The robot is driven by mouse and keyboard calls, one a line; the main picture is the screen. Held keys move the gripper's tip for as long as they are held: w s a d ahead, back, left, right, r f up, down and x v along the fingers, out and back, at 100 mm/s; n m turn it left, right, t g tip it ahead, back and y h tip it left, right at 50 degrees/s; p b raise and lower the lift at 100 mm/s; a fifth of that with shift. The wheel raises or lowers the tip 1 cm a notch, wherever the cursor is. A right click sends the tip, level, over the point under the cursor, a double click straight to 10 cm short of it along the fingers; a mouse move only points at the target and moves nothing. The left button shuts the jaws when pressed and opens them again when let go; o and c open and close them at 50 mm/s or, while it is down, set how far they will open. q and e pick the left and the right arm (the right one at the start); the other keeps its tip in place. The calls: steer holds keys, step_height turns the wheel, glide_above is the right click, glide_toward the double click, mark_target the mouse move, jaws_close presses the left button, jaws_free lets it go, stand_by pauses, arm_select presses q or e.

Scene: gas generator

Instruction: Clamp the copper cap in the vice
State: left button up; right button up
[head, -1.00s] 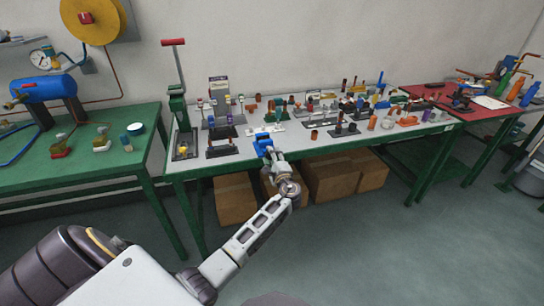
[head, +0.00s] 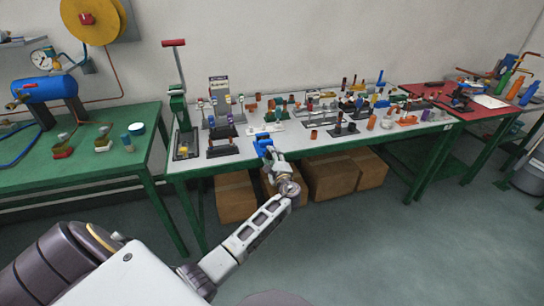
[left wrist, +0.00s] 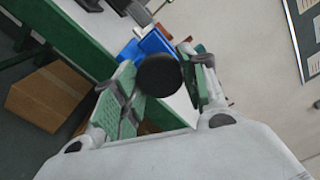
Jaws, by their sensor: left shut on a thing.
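The blue vice (head: 264,146) stands at the front edge of the grey-topped table, with my left gripper (head: 272,155) right in front of it. In the left wrist view the blue vice (left wrist: 152,45) lies just beyond the fingertips. My left gripper (left wrist: 160,85) has its green-padded fingers closed around a dark round piece (left wrist: 158,76), which partly covers the vice. I cannot tell whether this piece is part of the vice. A small copper-coloured bit (left wrist: 187,47) shows behind it; I cannot tell whether it is the cap. My right gripper is out of view.
The grey-topped table (head: 290,145) is crowded with small parts and racks. A green press (head: 178,105) with a red handle stands at its left end. Cardboard boxes (head: 330,178) sit underneath. A green table (head: 90,165) is at left. The floor in front is clear.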

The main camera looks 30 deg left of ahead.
arm_select(q)
steer(key=shift+f+m+p, duration=0.1)
steer(key=shift+m+p, duration=0.25)
steer(key=shift+m, duration=0.05)
stand_by(0.5)
steer(key=o, duration=1.2)
steer(key=shift+d, duration=0.1)
steer(key=shift+p+v, duration=1)
steer(key=shift+v, duration=2.45)
